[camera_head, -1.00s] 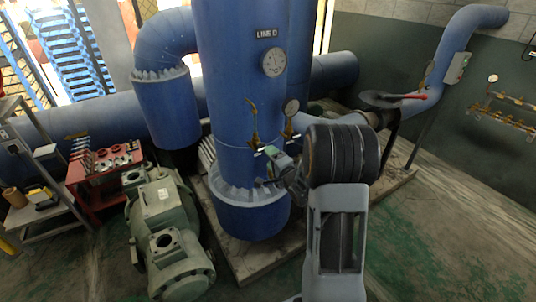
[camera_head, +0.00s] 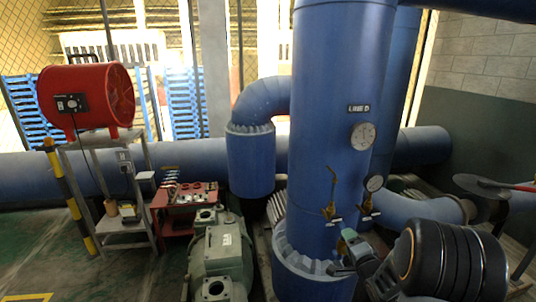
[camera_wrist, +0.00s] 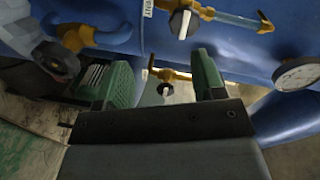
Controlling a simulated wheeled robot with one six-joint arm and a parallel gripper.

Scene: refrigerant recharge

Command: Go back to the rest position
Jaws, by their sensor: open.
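My gripper (camera_head: 340,262) is open beside the lower part of the blue column (camera_head: 330,130) marked LINE D. In the wrist view my gripper (camera_wrist: 165,75) shows two green fingers spread apart. A brass valve (camera_wrist: 167,75) with a pale and dark handle shows between them, apart from both fingers. How far beyond the fingertips it lies I cannot tell. A second brass valve (camera_wrist: 184,14) with a bent brass pipe is above it, and a round gauge (camera_wrist: 299,73) is at right.
A larger gauge (camera_head: 363,136) sits higher on the column. A green pump (camera_head: 222,255) stands left of it, with a red cart (camera_head: 185,200), a shelf rack (camera_head: 125,235) and a red fan (camera_head: 88,97) farther left. The floor at lower left is clear.

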